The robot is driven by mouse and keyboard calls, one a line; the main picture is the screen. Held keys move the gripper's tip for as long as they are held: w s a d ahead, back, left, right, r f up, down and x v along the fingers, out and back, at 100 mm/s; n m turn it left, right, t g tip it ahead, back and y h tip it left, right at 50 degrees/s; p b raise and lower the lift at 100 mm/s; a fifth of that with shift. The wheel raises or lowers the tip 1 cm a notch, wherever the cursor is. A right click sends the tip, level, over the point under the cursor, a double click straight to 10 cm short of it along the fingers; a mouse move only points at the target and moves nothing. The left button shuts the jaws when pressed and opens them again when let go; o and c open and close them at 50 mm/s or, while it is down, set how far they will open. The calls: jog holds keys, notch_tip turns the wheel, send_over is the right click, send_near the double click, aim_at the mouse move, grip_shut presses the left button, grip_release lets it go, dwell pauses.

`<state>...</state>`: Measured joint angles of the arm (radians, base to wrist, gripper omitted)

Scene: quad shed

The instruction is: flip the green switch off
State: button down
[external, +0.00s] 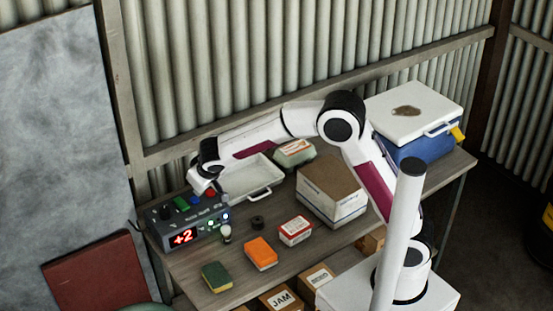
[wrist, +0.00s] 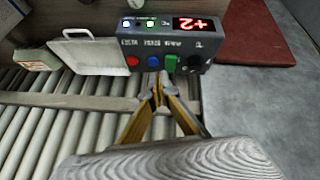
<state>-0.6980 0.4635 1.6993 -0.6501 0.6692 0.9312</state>
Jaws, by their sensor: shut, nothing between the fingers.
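A grey control box (external: 188,222) stands at the left end of the workbench, with a red display reading +2. The green switch (external: 181,203) is on its top, beside a blue button (external: 195,199). The wrist view shows the green switch (wrist: 171,62) between the blue button (wrist: 153,62) and a black knob (wrist: 195,62); a red button (wrist: 133,62) is on the far side of the blue one. I cannot tell the switch's position. My gripper (wrist: 158,82) is shut and empty, its tips close to the blue button and green switch; contact is unclear.
A white tray (external: 250,178) is right of the box. A light bulb (external: 225,234), black ring (external: 257,222), orange block (external: 260,252), sponge (external: 216,276) and red-white tin (external: 295,230) lie in front. Corrugated wall (external: 220,70) is close behind; cartons and a cooler (external: 415,135) stand right.

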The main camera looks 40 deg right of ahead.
jog(key=w+r+m, duration=0.1)
jog(key=w+a+r+m+t, duration=0.1)
jog(key=shift+w+a+r+m+y, duration=0.25)
jog(key=shift+a+r+m+y, duration=0.05)
jog(key=shift+f, duration=0.1)
dwell(0.4)
send_over(184, 203)
jog(key=s, duration=0.2)
notch_tip(184, 203, down, 8)
jog(key=shift+r, duration=0.15)
notch_tip(184, 203, down, 3)
jog(key=shift+s+r, duration=0.15)
jog(key=shift+r, duration=0.05)
jog(key=shift+s+f, duration=0.1)
jog(key=shift+f, duration=0.65)
